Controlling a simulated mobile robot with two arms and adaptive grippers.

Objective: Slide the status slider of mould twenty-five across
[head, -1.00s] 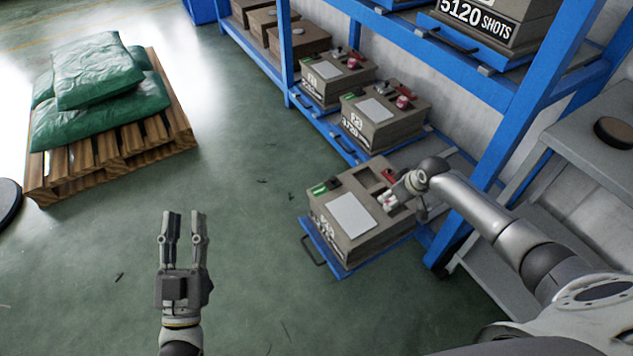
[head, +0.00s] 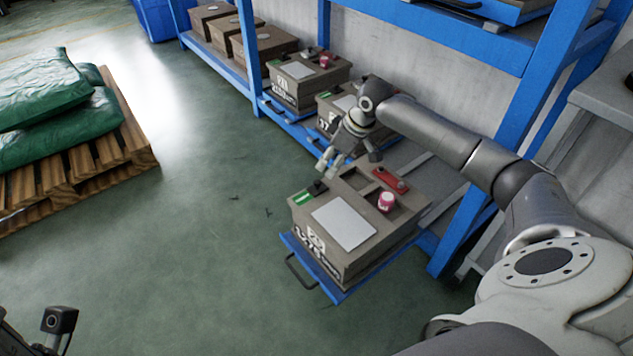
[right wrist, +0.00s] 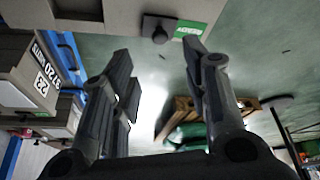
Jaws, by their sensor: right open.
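The mould on the pulled-out tray is a grey-brown box (head: 375,243) with a blank pale plate on top; its number is too blurred to read. Its status slider, a black knob (head: 317,187) beside a green strip (head: 303,197), is at the top's left corner. In the right wrist view the knob (right wrist: 158,28) and green strip (right wrist: 189,30) lie just beyond my fingertips. My right gripper (head: 348,163) is open and empty, above the mould's back left edge, apart from the knob. My left gripper's fingers are out of view; only part of that wrist shows at bottom left.
The mould sits on a blue tray (head: 338,297) with a handle. A red block (head: 390,179) and a pink-white knob (head: 387,201) are on its top. Other moulds (head: 308,82) stand behind on the blue rack. A pallet (head: 80,172) with green sacks is at left. Floor between is clear.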

